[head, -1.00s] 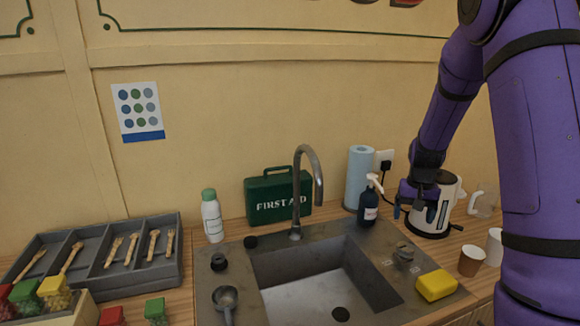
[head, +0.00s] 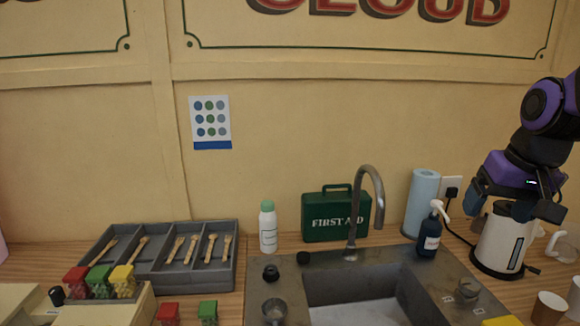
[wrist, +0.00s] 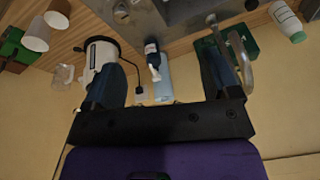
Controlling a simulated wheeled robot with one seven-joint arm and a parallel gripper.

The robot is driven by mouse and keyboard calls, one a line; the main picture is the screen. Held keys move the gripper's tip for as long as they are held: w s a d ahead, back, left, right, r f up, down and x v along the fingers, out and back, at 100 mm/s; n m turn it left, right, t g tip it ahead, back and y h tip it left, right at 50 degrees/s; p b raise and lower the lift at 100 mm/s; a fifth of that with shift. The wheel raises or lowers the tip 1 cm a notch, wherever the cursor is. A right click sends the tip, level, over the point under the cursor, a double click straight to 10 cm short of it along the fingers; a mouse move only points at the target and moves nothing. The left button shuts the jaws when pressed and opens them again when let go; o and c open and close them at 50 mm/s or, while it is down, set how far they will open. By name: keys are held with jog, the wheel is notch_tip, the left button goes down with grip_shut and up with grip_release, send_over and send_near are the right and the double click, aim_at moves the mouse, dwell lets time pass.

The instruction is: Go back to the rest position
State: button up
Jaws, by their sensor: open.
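My gripper (head: 514,203) is at the right of the head view, with its fingers pointing down. It is in front of the upper part of a white and black kettle (head: 503,243) and partly covers it. In the wrist view my gripper (wrist: 165,75) has its two dark fingers spread wide with nothing held between them. The kettle (wrist: 98,55) shows behind the left finger there. I cannot tell the exact gap between gripper and kettle.
A sink (head: 350,293) with a curved tap (head: 378,200) is at the lower middle. Beside it stand a soap bottle (head: 429,240), a paper roll (head: 421,203), a first aid box (head: 336,214) and a white bottle (head: 268,229). A grey cutlery tray (head: 228,273) lies left.

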jog(key=s+a+r+n+t, duration=0.1)
jog(key=s+a, duration=0.1)
jog(key=s, duration=0.4)
jog(key=s+a+r+n, duration=0.1)
jog(key=s+a+r, duration=0.1)
jog(key=s, duration=0.4)
jog(key=shift+s+a+r+t+h, duration=0.2)
jog(key=shift+s+t+h, duration=0.1)
jog(key=shift+s+t, duration=0.1)
